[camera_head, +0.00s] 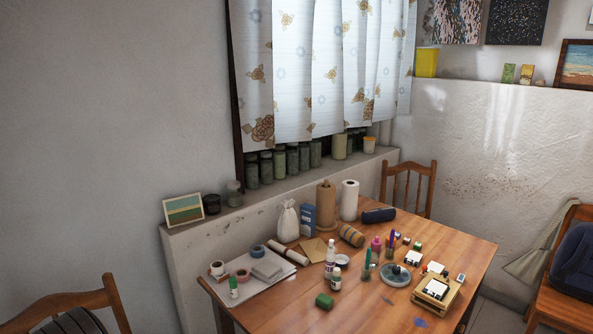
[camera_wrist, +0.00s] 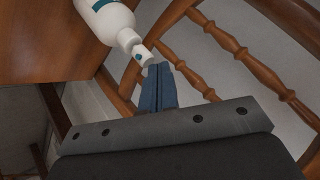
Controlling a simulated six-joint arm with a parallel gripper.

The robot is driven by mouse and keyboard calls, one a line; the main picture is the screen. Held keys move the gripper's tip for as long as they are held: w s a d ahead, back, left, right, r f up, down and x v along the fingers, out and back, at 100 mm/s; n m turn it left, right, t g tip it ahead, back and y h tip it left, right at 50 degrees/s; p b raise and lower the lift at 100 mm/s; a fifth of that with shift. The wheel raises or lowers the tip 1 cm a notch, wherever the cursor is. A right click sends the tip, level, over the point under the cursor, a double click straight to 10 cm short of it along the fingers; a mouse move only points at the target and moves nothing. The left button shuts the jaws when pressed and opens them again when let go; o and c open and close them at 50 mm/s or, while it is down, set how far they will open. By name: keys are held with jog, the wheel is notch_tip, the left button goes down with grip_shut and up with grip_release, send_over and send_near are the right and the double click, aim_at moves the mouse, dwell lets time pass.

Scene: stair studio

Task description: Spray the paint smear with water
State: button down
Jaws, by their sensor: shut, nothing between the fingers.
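My gripper (camera_wrist: 159,70) has blue fingers pressed together, with nothing between them. In the wrist view a white bottle (camera_wrist: 104,17) with a teal label and narrow white nozzle is at the top left; its nozzle end appears very close to the fingertips. I cannot tell if they touch. The bottle's far end is cut off. In the head view a slim white bottle (camera_head: 330,258) stands among the items on the wooden table (camera_head: 280,316); I cannot tell if it is the same one. A bluish-purple smear (camera_head: 422,322) lies near the table's front edge. My gripper is not in the head view.
A wooden chair (camera_wrist: 228,44) fills much of the wrist view behind the fingers. The table holds a white tray (camera_head: 288,270), paper towel (camera_head: 349,200), a round dish (camera_head: 396,276) and a yellow stand (camera_head: 437,291) with blocks. Bare wood surrounds the smear.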

jog(key=shift+f, duration=0.35)
dwell(0.3)
jog(key=shift+r, duration=0.95)
jog(key=shift+r, duration=3)
jog(key=shift+f, duration=3)
jog(key=shift+f, duration=0.1)
